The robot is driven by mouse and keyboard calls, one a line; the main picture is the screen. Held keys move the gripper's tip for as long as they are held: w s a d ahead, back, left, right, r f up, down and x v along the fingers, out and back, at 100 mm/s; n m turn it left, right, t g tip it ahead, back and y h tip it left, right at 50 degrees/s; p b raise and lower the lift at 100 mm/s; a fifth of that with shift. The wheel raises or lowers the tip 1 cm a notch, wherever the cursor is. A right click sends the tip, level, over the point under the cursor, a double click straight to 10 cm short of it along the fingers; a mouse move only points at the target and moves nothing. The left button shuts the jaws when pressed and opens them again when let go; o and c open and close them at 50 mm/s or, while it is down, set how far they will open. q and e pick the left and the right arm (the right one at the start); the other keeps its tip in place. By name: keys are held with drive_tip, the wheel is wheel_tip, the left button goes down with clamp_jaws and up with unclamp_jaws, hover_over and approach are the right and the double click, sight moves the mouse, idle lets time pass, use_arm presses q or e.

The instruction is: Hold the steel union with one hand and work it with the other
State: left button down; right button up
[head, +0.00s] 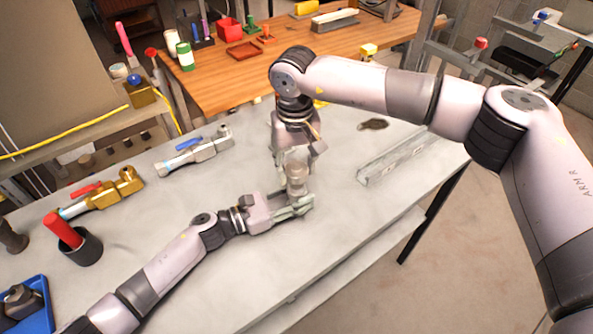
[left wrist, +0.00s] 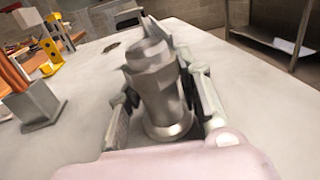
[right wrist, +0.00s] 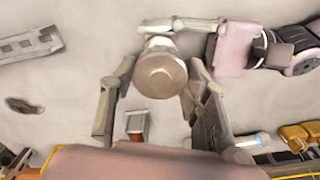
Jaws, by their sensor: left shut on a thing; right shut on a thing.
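The steel union (head: 297,174) stands upright over the grey table, a short grey cylinder with a hex part and a wider base. My left gripper (head: 297,205) is low and shut around its lower part, with a finger on each side in the left wrist view, where the union (left wrist: 157,88) is largest. My right gripper (head: 298,152) comes from above and is shut on the union's upper part. In the right wrist view the union's round top (right wrist: 160,74) lies between its fingertips. The fingers partly hide the union in the head view.
On the grey table (head: 235,260) lie a steel valve with a blue handle (head: 193,151), a brass valve with a red handle (head: 104,192), a dark cup (head: 82,248) with a red-handled tool and a metal channel (head: 395,160). A wooden bench (head: 225,85) stands behind. The front table area is clear.

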use_arm(q)
drive_tip(key=c, duration=1.1)
unclamp_jaws()
drive_tip(key=shift+f, duration=0.1)
drive_tip(key=shift+o, duration=0.2)
